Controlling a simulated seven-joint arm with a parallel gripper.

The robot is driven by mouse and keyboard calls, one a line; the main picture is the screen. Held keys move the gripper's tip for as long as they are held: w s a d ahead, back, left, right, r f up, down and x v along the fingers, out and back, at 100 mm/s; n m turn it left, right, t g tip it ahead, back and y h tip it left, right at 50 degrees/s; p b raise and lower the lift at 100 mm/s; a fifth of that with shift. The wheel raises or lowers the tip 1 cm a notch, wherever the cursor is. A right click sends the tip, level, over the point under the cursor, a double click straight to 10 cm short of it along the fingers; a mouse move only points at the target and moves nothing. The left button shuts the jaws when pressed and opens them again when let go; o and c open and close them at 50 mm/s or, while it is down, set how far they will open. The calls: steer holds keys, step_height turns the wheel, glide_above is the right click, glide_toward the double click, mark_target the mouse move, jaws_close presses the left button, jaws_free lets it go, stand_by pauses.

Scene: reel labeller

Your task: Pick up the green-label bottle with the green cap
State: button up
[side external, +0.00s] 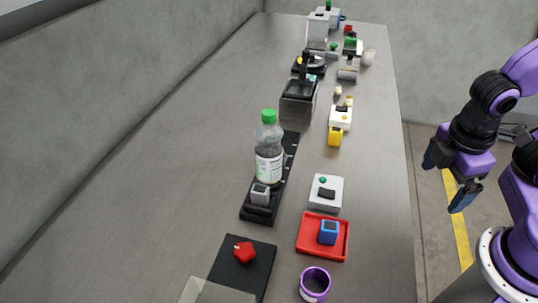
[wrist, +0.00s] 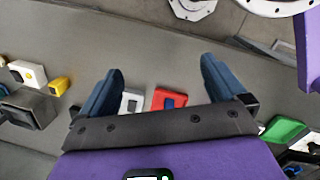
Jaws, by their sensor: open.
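A clear bottle (side external: 268,148) with a green cap (side external: 268,116) stands upright on a long black base near the middle of the table in the side view. Its label (side external: 268,168) is whitish with small markings too fine to read. My gripper (side external: 448,178) hangs off to the right, beyond the table's right edge and well apart from the bottle. Its two blue fingers are spread and empty; they also show in the wrist view (wrist: 161,68). I cannot make out the bottle in the wrist view.
A grey block (side external: 260,194) sits on the black base (side external: 256,214) in front of the bottle. A dark box (side external: 297,108) stands behind it. A white device (side external: 326,192) and a red tray (side external: 309,252) with a blue block (side external: 328,232) lie to the right. The table's left side is clear.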

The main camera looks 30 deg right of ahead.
steer(key=w+a+f+n+t+h, duration=0.2)
steer(key=w+f+n+t+h, duration=0.15)
steer(key=w+h, duration=0.35)
steer(key=n+t+y, duration=0.5)
steer(key=n+t, duration=0.9)
steer(key=n, duration=0.3)
glide_toward(266, 150)
steer(key=s+d+f, duration=0.1)
steer(key=s+f, duration=0.2)
steer(key=f, duration=0.1)
steer(key=w+d, duration=0.1)
steer(key=w, duration=0.4)
steer(key=w+d, duration=0.1)
steer(key=w, duration=0.5)
steer(key=w+d, duration=0.1)
steer(key=w, duration=0.4)
steer(key=shift+w+d, duration=0.1)
steer(key=shift+w, duration=0.2)
